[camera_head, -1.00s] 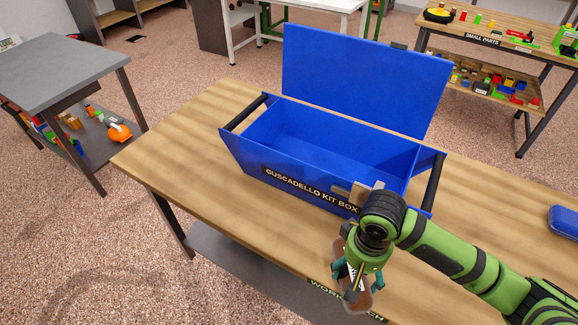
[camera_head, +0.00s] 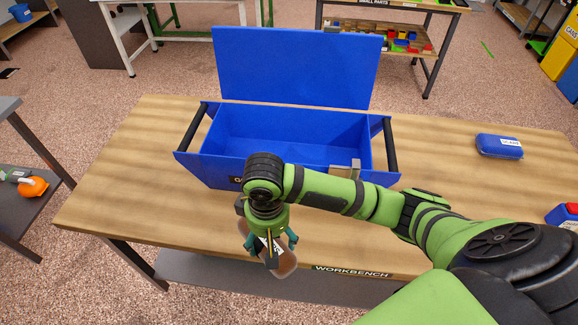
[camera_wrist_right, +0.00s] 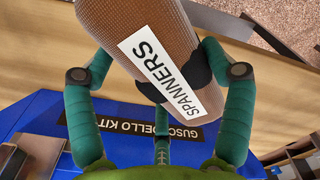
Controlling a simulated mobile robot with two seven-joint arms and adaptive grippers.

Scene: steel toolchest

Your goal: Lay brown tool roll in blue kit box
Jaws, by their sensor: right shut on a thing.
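The blue kit box (camera_head: 205,165) stands on the workbench with its lid (camera_head: 297,70) raised at the back. Its inside looks empty from the head view. My right gripper (camera_head: 268,250) is shut on the brown tool roll (camera_head: 280,265), in front of the box near the bench's front edge. In the right wrist view the roll (camera_wrist_right: 135,20) carries a white "SPANNERS" label and sits between the green fingers (camera_wrist_right: 150,85). The box's front (camera_wrist_right: 45,120) shows beyond them. My left gripper is not in view.
The wooden workbench (camera_head: 120,160) has free room left of the box. A blue case (camera_head: 498,146) lies to the right, and a blue and red item (camera_head: 564,215) sits at the right edge. A grey shelf unit (camera_head: 30,190) stands at the left.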

